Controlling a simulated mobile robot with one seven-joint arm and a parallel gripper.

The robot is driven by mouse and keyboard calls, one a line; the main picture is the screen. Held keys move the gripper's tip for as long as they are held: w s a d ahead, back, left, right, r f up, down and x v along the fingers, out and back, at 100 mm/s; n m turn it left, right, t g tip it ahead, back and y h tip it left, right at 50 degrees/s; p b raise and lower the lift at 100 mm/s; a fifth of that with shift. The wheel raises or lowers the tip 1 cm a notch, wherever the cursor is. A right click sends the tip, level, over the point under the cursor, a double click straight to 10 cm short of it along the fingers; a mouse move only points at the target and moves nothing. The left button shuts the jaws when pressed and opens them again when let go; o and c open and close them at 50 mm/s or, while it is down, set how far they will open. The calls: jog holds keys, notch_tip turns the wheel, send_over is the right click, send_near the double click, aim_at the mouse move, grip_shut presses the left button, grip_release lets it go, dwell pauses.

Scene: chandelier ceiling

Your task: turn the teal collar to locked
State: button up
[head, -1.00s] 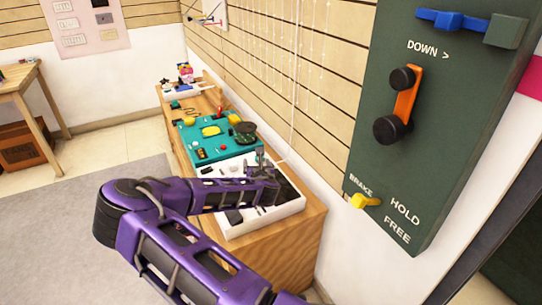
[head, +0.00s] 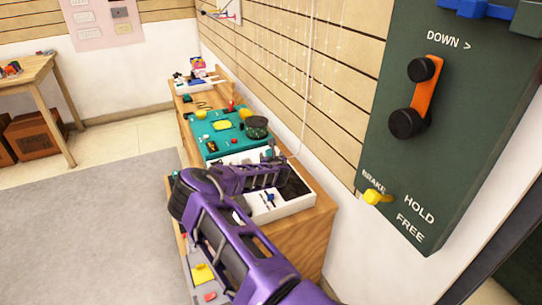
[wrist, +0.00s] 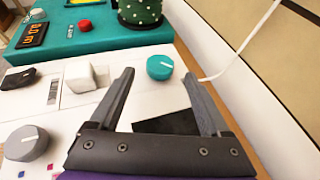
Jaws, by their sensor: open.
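The teal collar (wrist: 159,67) is a small round knob with a white mark on its top, on the white panel (wrist: 105,105) in the wrist view. My gripper (wrist: 157,76) is open and empty. In the picture, its fingertips lie either side of the collar, with the collar just beyond or between them; I cannot tell the exact depth or any contact. No lock lettering is readable.
A grey knob (wrist: 27,143), a white block (wrist: 86,76) and a black recess (wrist: 165,122) are on the white panel. A teal board (wrist: 92,42) with a cactus pot (wrist: 140,10) lies beyond. A white cord (wrist: 245,45) runs up by the wall. A green crank board (head: 445,130) is at right.

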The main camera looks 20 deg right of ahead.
aim_at(270, 152)
jog(key=shift+x, duration=1.75)
grip_shut()
